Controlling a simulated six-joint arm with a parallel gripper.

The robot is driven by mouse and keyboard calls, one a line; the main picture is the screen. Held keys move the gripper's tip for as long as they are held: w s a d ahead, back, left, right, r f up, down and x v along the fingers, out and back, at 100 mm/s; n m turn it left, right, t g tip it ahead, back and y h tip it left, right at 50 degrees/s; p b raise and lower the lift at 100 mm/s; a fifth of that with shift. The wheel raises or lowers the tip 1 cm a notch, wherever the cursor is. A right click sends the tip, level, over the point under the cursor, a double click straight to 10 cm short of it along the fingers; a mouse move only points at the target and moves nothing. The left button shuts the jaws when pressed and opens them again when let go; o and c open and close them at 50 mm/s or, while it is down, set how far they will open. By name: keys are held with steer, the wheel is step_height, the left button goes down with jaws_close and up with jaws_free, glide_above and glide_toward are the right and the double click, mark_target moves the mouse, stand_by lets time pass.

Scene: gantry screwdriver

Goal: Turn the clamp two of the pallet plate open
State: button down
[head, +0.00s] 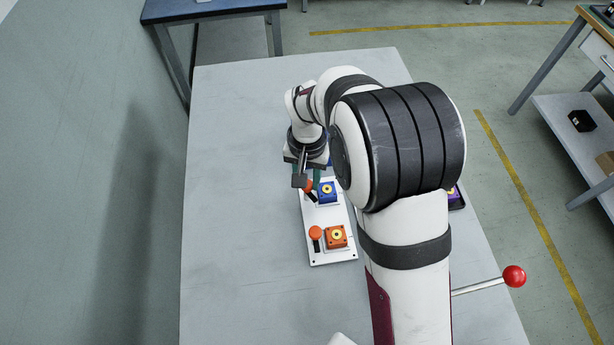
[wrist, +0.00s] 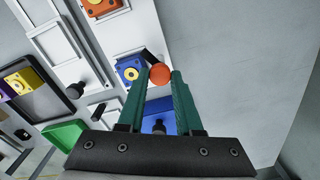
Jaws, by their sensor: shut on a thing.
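The white pallet plate (head: 328,217) lies on the grey table under my arm. A blue block with a yellow ring (head: 327,190) and an orange block (head: 335,237) sit on it, each beside a clamp with a black lever and orange knob. The near clamp's knob (head: 315,232) stands free. The other clamp's orange knob (wrist: 160,75) is beside the blue block, between my green fingertips. My gripper (wrist: 161,77) is shut on this knob, and the black lever (wrist: 149,55) runs up-left from it. In the head view my wrist partly hides this clamp.
A red ball lever (head: 515,276) juts out at the right. The table's left side is clear.

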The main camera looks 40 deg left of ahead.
steer(key=m, duration=0.5)
steer(key=shift+m, duration=0.3)
stand_by(0.4)
steer(key=c, duration=0.6)
jaws_free()
step_height(320, 180, up, 16)
steer(key=shift+f, duration=0.1)
